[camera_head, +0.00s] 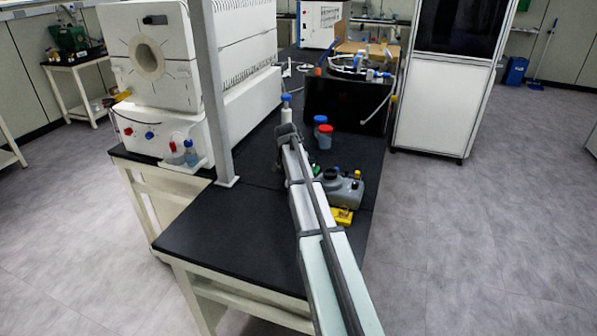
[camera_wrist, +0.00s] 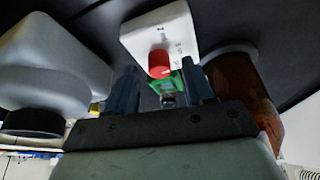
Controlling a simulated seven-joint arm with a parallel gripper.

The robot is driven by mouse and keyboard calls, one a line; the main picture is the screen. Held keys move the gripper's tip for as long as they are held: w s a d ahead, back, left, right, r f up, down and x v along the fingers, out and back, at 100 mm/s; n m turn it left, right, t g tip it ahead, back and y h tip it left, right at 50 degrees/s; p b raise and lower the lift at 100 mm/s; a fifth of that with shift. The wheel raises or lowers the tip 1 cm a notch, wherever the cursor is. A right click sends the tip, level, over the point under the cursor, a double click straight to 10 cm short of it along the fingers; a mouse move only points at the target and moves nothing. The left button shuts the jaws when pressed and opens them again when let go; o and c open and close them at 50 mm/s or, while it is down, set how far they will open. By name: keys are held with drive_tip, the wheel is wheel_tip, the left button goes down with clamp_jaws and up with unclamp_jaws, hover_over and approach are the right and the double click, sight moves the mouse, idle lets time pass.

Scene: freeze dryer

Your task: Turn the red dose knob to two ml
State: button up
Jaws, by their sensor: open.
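The red knob (camera_wrist: 159,64) sits on a white block-shaped device (camera_wrist: 150,35) with small dark markings, near the top middle of the wrist view. My gripper (camera_wrist: 160,85) is open, its two dark fingers standing apart on either side of the knob's line. The knob shows just beyond the gap between the fingertips, and I see no contact. The knob's exact setting is too small to read. A green part (camera_wrist: 172,84) shows between the fingers below the knob. In the head view my gripper (camera_head: 287,132) is over the black bench, and I cannot make out the knob there.
In the wrist view a grey bottle (camera_wrist: 55,65) with a black cap is at left and an amber bottle (camera_wrist: 240,85) at right, both close to the fingers. Blue- and red-capped bottles (camera_head: 325,138) stand on the bench (camera_head: 240,225). The bench front is clear.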

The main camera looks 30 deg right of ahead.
drive_tip(key=shift+f, duration=0.15)
clamp_jaws()
idle(0.4)
